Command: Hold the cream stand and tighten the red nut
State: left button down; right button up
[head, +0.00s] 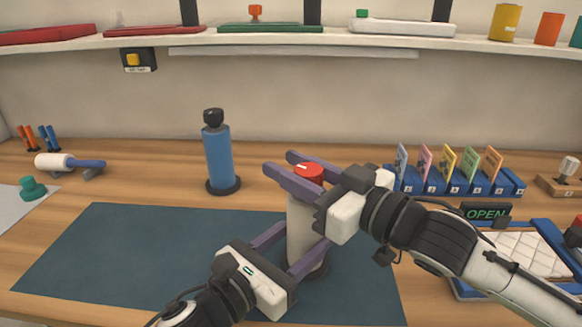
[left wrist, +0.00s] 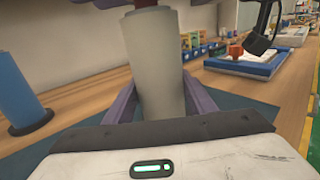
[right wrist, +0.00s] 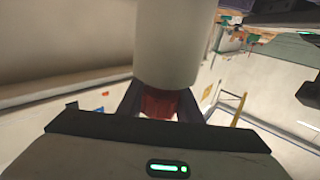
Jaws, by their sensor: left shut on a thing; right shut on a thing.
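The cream stand (head: 299,228) stands upright on the dark mat, with the red nut (head: 309,172) on its top. My left gripper (head: 296,252) is shut on the lower part of the stand; its fingers lie on both sides of the cream column (left wrist: 155,65) in the left wrist view. My right gripper (head: 300,172) is shut on the red nut, with one finger on each side of it. The right wrist view shows the nut (right wrist: 158,103) between the fingers, against the stand's end (right wrist: 165,45). The stand's base is partly hidden by my left gripper.
A blue cylinder with a black knob (head: 218,158) stands behind the mat (head: 130,250). A row of blue card holders (head: 455,183) and a tray with a white quilted pad (head: 530,250) are at the right. A white roller (head: 55,162) lies at the left. The mat's left part is clear.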

pick_arm(q)
jog(key=shift+r, duration=0.2)
pick_arm(e)
jog(key=shift+w+d+m+t+h, duration=0.15)
jog(key=shift+d+m+t+h, duration=0.05)
jog(key=shift+m+t+h, duration=0.65)
jog(key=shift+w+d+m+t+h, duration=0.15)
jog(key=shift+m+t+h, duration=0.45)
jog(key=shift+h, duration=0.35)
jog(key=shift+w+d+m+t+h, duration=0.1)
jog(key=shift+d+m+t+h, duration=0.1)
jog(key=shift+m+t+h, duration=0.6)
jog(key=o, duration=1)
jog(key=shift+s, duration=0.1)
jog(key=v, duration=0.7)
jog(key=shift+s+d+r, duration=0.1)
jog(key=shift+d, duration=0.1)
